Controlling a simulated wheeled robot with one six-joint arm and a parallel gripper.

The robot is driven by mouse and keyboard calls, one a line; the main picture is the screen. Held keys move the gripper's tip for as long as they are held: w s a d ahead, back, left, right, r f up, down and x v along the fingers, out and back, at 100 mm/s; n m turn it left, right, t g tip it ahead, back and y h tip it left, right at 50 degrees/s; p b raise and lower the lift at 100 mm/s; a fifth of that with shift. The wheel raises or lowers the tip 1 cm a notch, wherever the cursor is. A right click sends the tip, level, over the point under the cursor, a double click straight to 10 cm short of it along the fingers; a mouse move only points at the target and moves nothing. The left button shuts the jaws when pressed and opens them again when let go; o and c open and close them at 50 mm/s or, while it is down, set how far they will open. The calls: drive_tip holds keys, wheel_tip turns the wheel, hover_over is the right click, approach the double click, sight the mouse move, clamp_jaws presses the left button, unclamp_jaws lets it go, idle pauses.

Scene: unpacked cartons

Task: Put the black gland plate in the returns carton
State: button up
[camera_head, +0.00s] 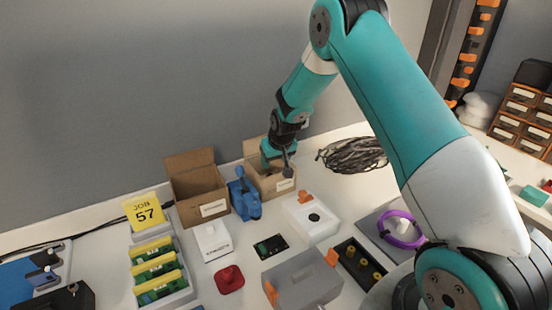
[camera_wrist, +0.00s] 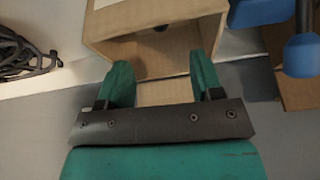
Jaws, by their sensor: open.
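Two open brown cartons stand at the back, a left one (camera_head: 187,163) and a right one (camera_head: 254,149). Their labels are too small to read, so I cannot tell which is the returns carton. My gripper (camera_head: 278,163) is at the mouth of the right carton. In the wrist view my gripper (camera_wrist: 163,80) is open, its fingers apart with nothing between them, and the right carton (camera_wrist: 125,45) is beyond them. A small dark thing (camera_wrist: 161,28) shows inside that carton; I cannot tell what it is. A black plate (camera_head: 349,264) with several yellow round fittings lies at the front right.
A blue tool (camera_head: 245,198) stands between the cartons. A coil of dark cable (camera_head: 353,154) lies right of them. A white box (camera_head: 213,241), a small dark board (camera_head: 271,247), a red part (camera_head: 229,280) and a grey box (camera_head: 302,279) crowd the bench in front.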

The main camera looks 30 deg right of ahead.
drive_tip(key=s+a+r+n+g+y, duration=0.2)
drive_tip(key=s+a+r+n+y, duration=0.15)
drive_tip(key=s+a+r, duration=1.35)
drive_tip(key=s+a+r+n+g, duration=0.1)
drive_tip(key=s+a+r+n, duration=0.1)
drive_tip(key=s, duration=0.8)
drive_tip(key=s+a+r+n+g+y, duration=0.1)
drive_tip(key=s+r+n, duration=0.1)
drive_tip(key=s, duration=0.9)
drive_tip(key=shift+s+a+r+n+g, duration=0.3)
drive_tip(key=shift+a+r+n, duration=0.1)
drive_tip(key=shift+r, duration=0.5)
